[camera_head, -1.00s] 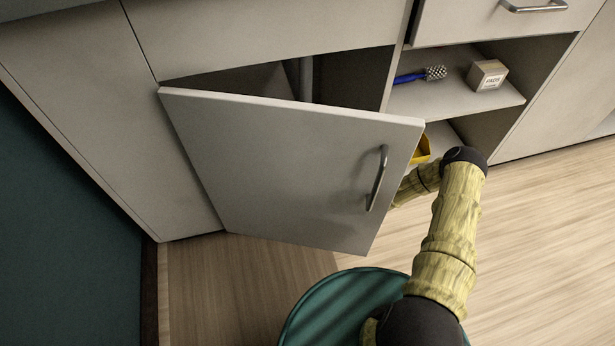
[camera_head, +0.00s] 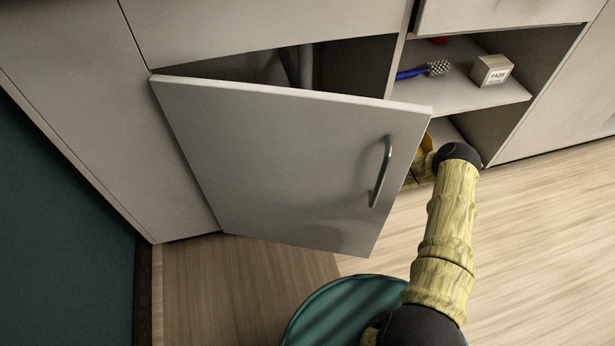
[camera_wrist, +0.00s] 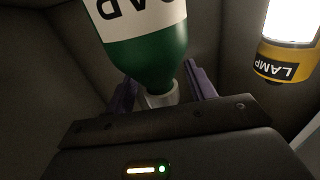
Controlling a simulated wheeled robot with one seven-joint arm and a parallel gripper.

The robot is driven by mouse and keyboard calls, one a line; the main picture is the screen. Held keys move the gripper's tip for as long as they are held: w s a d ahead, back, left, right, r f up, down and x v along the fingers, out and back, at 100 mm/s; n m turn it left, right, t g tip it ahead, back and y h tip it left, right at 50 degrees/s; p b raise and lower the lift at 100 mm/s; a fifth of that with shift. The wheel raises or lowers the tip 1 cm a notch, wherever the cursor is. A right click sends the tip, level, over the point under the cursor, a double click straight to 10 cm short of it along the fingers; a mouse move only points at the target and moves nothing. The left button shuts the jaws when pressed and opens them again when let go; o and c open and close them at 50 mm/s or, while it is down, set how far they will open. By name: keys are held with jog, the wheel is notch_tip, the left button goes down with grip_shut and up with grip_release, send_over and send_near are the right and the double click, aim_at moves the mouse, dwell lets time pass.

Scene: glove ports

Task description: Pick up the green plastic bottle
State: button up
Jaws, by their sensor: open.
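In the wrist view the green plastic bottle (camera_wrist: 150,55) has a white label with dark letters that read upside down. Its narrow pale neck end (camera_wrist: 161,97) points toward my gripper (camera_wrist: 160,78). The two purple fingers are apart, one on each side of the neck end. I cannot tell whether either finger touches it. In the head view the bottle and my gripper are hidden behind the cabinet door (camera_head: 290,165) and my forearm.
The cabinet door stands ajar, with a metal handle (camera_head: 381,172), just left of my arm. In the wrist view a yellow lamp (camera_wrist: 278,62) is close on the right. A blue brush (camera_head: 425,71) and a small box (camera_head: 491,70) sit on the shelf above.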

jog(key=shift+a, duration=0.15)
jog(key=shift+c, duration=0.2)
grip_shut()
notch_tip(320, 180, up, 10)
jog(key=p, duration=0.6)
dwell(0.5)
